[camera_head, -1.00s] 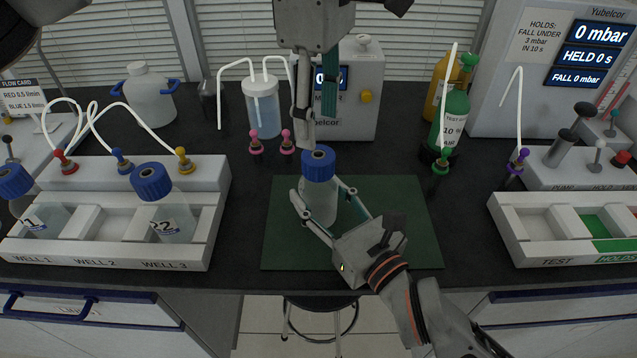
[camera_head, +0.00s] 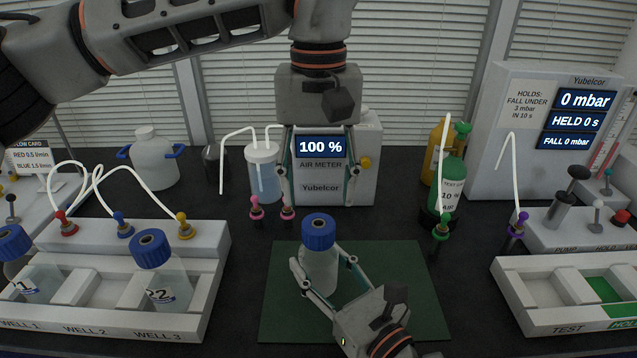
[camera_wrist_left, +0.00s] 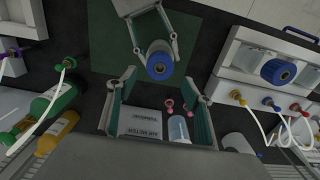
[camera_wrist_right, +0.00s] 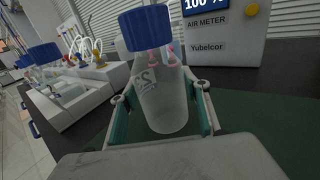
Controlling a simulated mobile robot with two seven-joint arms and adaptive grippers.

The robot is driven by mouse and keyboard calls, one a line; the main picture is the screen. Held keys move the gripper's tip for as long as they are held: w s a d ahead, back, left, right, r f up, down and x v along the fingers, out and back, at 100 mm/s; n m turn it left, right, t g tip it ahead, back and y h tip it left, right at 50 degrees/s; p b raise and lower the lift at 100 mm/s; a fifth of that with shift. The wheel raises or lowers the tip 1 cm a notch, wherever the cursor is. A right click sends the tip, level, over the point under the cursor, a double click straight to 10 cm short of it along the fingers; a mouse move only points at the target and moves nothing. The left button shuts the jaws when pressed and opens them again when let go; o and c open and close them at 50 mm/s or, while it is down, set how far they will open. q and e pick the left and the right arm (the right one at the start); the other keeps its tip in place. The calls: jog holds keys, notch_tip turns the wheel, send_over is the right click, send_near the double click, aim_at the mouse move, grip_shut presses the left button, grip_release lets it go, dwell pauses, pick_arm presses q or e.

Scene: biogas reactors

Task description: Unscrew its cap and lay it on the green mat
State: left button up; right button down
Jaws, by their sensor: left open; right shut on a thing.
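A clear bottle (camera_head: 320,272) with a blue screw cap (camera_head: 318,232) stands upright over the green mat (camera_head: 410,300). My right gripper (camera_head: 325,285) is shut on the bottle's body from the front right; the right wrist view shows the bottle (camera_wrist_right: 165,100) between its fingers, with the cap (camera_wrist_right: 146,27) on top. My left gripper (camera_head: 321,200) is open and empty, pointing down above and behind the cap. In the left wrist view the cap (camera_wrist_left: 160,66) lies beyond the open fingers, apart from them.
The air meter (camera_head: 350,185) reads 100 % behind the left gripper. A rack (camera_head: 190,310) with two blue-capped bottles is at left. A green bottle (camera_head: 453,185) stands at back right, near a test rack (camera_head: 540,310). The mat's right part is clear.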

aim_at(319, 226)
pick_arm(q)
jog(key=shift+f, duration=3.85)
